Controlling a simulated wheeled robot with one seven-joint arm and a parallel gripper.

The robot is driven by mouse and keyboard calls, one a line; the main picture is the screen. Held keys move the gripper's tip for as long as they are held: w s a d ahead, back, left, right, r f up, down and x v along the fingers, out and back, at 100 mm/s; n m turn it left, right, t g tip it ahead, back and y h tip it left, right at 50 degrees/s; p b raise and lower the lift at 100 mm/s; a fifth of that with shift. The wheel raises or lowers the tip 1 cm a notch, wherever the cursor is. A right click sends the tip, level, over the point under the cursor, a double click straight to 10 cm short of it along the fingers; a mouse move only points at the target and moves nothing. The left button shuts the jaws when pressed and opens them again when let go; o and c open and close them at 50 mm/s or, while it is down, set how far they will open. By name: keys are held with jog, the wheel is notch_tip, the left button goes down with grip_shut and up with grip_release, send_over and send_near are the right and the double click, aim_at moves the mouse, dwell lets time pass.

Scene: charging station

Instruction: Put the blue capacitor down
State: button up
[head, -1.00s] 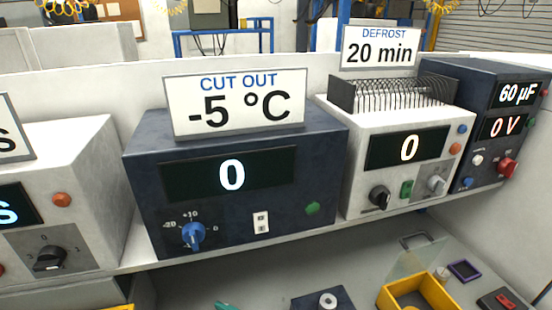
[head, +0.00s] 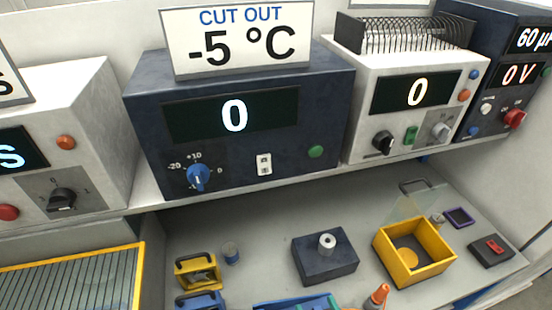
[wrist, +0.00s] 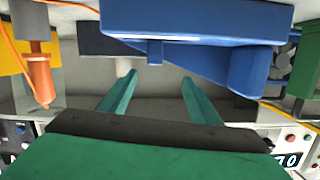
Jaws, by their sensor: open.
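I do not clearly make out the gripper in the head view.
A dark block with a white ring (head: 325,262) and a yellow bin (head: 440,268) stand on the bench. A blue tray (head: 297,304) and an orange cone (head: 378,297) are at the front edge. The dark CUT OUT unit (head: 240,130) stands on the shelf above.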

jog(key=shift+m+h, duration=0.3)
jog(key=shift+h, duration=0.4)
jog(key=s, duration=0.1)
jog(key=s+f, duration=0.1)
jog(key=s, duration=0.1)
jog(key=s+f, duration=0.1)
jog(key=shift+s+f, duration=0.2)
jog(key=shift+s, duration=0.15)
jog(key=s+a+f+m+h, duration=0.1)
jog(key=s+a+h, duration=0.2)
jog(key=s+a, duration=0.7)
jog(key=shift+s+f+m, duration=0.3)
jog(key=shift+s, duration=0.1)
